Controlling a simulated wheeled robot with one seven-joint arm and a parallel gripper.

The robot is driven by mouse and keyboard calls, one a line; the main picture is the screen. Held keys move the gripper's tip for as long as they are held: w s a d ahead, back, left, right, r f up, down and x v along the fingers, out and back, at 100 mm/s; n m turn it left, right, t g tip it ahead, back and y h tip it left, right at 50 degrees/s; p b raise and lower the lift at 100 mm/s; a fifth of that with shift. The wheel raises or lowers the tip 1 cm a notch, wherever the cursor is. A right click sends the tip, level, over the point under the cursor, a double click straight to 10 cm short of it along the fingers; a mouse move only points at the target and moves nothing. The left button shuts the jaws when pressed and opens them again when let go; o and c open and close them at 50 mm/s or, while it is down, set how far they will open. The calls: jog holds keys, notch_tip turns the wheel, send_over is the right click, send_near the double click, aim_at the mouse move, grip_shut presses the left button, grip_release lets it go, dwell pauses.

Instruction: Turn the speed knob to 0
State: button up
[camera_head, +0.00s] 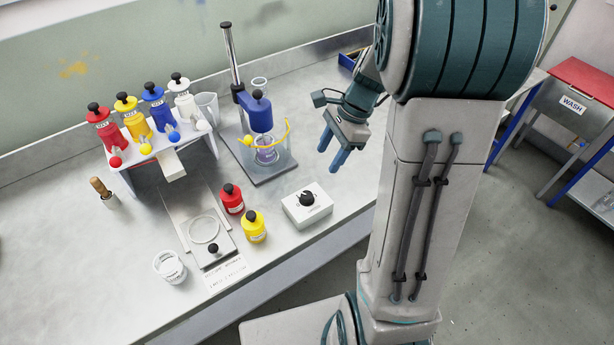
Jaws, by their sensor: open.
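The speed knob (306,198) is black and round and sits on top of a small white control box (319,211) near the front edge of the bench. Dark marks show around the knob, too small to read, so its setting cannot be told. My gripper (334,160) is above the bench, up and to the right of the knob in the picture and apart from it. Its two blue-grey fingers point down and are open, with nothing between them.
A stirrer stand (261,113) with a beaker is behind the box. A red bottle (232,199) and a yellow bottle (253,227) stand just left of it. A rack (155,160) of several bottles and a balance (213,249) are farther left. The bench right of the box is clear.

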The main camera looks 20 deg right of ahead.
aim_at(307, 195)
jog(key=shift+m, duration=0.3)
jog(key=x, duration=1.4)
jog(key=shift+w+d+p, duration=0.1)
jog(key=shift+p, duration=0.3)
jog(key=c, duration=1)
